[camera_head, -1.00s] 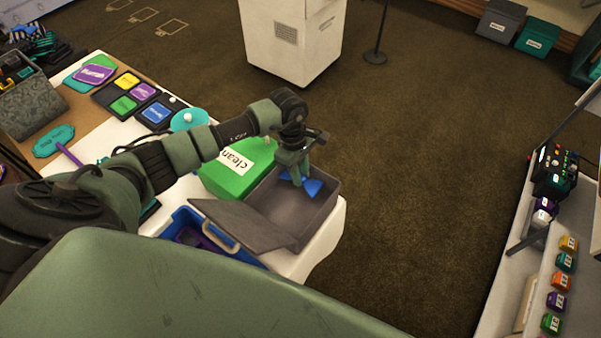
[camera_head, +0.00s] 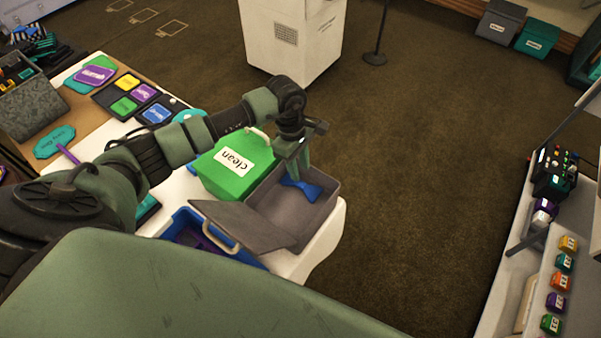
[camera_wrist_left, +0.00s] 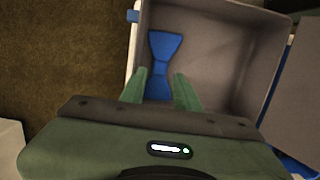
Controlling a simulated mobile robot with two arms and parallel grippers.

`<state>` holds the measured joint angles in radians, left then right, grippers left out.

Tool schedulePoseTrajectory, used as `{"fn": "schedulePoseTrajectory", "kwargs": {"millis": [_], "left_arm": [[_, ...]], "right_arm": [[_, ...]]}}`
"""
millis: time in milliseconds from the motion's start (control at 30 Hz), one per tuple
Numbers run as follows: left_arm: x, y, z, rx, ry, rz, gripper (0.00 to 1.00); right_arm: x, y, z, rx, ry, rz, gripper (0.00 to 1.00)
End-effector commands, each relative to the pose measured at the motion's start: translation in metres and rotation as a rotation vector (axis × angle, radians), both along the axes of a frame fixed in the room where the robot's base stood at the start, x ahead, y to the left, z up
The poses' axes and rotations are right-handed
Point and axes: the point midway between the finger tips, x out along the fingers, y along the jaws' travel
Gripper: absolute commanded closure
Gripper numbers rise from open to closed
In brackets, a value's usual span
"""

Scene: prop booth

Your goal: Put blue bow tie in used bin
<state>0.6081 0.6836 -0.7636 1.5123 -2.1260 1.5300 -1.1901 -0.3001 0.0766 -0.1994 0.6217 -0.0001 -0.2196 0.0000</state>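The blue bow tie (camera_head: 303,190) lies inside an open grey bin (camera_head: 318,213) on the white table, near the bin's far wall. No label shows on this bin. In the left wrist view the bow tie (camera_wrist_left: 164,47) rests near one wall of the grey bin (camera_wrist_left: 222,50). My left gripper (camera_head: 299,176) is above the bow tie, pointing down into the bin. In the wrist view its fingers (camera_wrist_left: 161,82) are spread apart, with the lower part of the bow tie visible between them. My right gripper is not in view.
A green box labelled "clean" (camera_head: 233,166) stands beside the grey bin. The bin's grey lid (camera_head: 238,226) is folded open towards a blue crate (camera_head: 187,220). A white cabinet (camera_head: 290,40) stands beyond the table. The brown floor to the right is clear.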

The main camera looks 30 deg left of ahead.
Motion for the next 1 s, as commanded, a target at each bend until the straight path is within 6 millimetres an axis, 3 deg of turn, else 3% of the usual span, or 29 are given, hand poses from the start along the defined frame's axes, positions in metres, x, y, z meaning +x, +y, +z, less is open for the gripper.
{"fn": "schedulePoseTrajectory", "kwargs": {"millis": [100, 400, 600, 1000], "left_arm": [[0.002, 0.005, 0.024, 0.002, -0.005, -0.001, 0.68], [0.002, 0.012, 0.078, 0.0, -0.001, 0.001, 0.68], [0.001, 0.013, 0.09, -0.001, 0.002, 0.0, 0.68], [0.001, 0.013, 0.091, -0.001, 0.002, 0.0, 0.68]], "right_arm": [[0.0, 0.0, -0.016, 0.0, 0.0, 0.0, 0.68], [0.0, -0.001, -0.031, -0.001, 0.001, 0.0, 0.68], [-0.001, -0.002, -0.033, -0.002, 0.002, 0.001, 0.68], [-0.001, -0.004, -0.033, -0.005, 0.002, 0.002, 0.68]]}}
